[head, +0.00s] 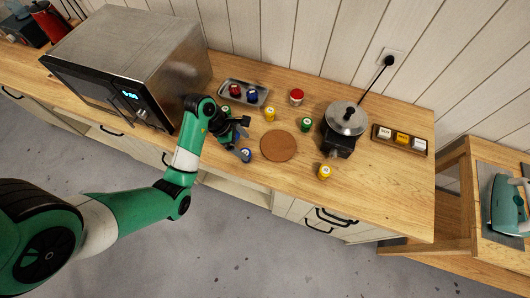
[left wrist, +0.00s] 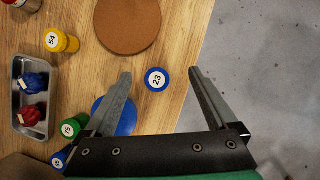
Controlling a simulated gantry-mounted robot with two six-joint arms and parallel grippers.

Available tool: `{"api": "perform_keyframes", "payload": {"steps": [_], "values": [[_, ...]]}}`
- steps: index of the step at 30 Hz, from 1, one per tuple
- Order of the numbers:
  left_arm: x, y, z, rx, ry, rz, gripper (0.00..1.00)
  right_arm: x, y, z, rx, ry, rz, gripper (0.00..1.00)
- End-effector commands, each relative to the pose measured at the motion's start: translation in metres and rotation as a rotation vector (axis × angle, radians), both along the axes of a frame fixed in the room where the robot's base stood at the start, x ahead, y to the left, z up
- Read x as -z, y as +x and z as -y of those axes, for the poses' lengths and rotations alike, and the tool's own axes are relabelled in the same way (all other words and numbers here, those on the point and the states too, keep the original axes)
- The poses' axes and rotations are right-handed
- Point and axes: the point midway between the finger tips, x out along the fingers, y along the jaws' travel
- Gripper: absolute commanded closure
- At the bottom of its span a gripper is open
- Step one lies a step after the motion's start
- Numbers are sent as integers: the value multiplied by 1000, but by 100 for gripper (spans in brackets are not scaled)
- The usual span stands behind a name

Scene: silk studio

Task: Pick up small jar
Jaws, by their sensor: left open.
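Several small jars stand on the wooden counter. A blue jar (head: 246,155) is near the counter's front edge, beside my left gripper (head: 241,139). In the left wrist view a blue-lidded jar marked 23 (left wrist: 157,79) appears between the tips of my open left gripper (left wrist: 160,74), with nothing held. A yellow jar (head: 270,115) stands beyond the gripper, marked 54 in the left wrist view (left wrist: 61,41). A green jar (head: 306,124), a red-lidded jar (head: 297,97) and another yellow jar (head: 324,172) stand farther right. A green jar marked 75 (left wrist: 73,128) is beside one finger. My right gripper is not seen.
A round cork mat (head: 278,145) lies right of the gripper. A metal tray (head: 266,99) holds a red and a blue item. The microwave (head: 132,58) is left. A blue disc (left wrist: 127,120) is partly hidden by a finger.

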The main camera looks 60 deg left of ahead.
Motion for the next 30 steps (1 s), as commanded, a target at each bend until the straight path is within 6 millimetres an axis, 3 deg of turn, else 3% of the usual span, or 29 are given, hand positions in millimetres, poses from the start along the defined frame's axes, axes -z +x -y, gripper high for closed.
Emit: {"api": "perform_keyframes", "payload": {"steps": [1, 4, 7, 11, 19, 30], "values": [[-8, -16, -9, -47, -19, -17, 8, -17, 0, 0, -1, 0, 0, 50], [-8, -33, -20, -104, -35, -30, 8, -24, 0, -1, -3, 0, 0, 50], [-8, -37, -26, -125, -35, -28, 8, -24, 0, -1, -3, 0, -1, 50], [-1, -34, -25, -123, -36, -28, 8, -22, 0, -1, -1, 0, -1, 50], [43, -16, -17, -120, -37, -28, 8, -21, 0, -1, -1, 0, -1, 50], [68, -5, -10, -120, -35, -27, 8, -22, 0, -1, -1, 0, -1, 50]]}}
